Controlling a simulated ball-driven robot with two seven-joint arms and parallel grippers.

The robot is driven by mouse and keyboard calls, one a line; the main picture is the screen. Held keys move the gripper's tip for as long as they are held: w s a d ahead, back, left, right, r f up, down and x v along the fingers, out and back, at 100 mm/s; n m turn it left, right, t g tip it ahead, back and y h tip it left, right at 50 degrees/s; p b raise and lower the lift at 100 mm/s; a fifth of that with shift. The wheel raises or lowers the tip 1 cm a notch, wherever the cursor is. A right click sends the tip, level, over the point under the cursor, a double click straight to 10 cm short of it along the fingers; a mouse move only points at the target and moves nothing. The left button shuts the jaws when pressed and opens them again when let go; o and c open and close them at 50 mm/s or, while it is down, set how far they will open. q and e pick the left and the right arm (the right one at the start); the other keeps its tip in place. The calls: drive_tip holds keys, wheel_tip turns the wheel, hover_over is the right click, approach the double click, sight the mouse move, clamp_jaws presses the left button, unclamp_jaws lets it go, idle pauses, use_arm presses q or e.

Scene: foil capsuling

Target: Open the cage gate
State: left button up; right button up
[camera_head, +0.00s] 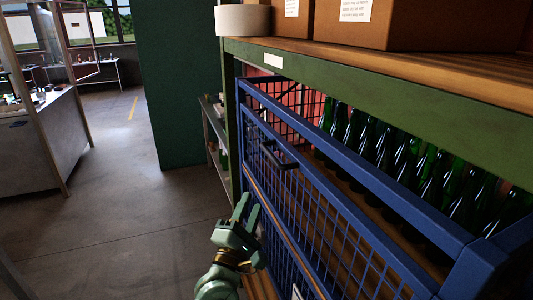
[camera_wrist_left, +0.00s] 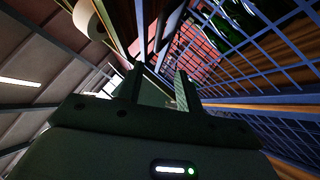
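The cage gate (camera_head: 320,215) is a blue-framed wire-mesh panel on the front of the shelf cage in the head view. It appears to lie flush against the cage frame (camera_head: 385,185). A dark bar handle (camera_head: 278,157) sits on its upper left part. My left gripper (camera_head: 246,205) is below and left of the handle, in front of the gate's left edge, apart from the handle. In the left wrist view its two fingers (camera_wrist_left: 158,85) stand apart with nothing between them. Blue mesh (camera_wrist_left: 265,75) fills the right of that view; I cannot make out the handle there. My right gripper is not in view.
Several green bottles (camera_head: 400,155) stand inside the cage. Above it a green-edged wooden shelf (camera_head: 400,70) holds cardboard boxes (camera_head: 430,22) and a white roll (camera_head: 243,20). A green partition (camera_head: 178,80) stands behind. The floor (camera_head: 120,220) to the left is clear up to a workbench (camera_head: 45,145).

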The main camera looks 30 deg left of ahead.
sight(271, 153)
use_arm(q)
drive_tip(key=shift+n, duration=0.4)
drive_tip(key=x, duration=0.8)
drive_tip(key=p+x, duration=0.1)
drive_tip(key=x, duration=0.7)
drive_tip(key=shift+s+d+r, duration=0.1)
drive_tip(key=shift+d+r, duration=0.1)
drive_tip(key=shift+d, duration=0.05)
clamp_jaws()
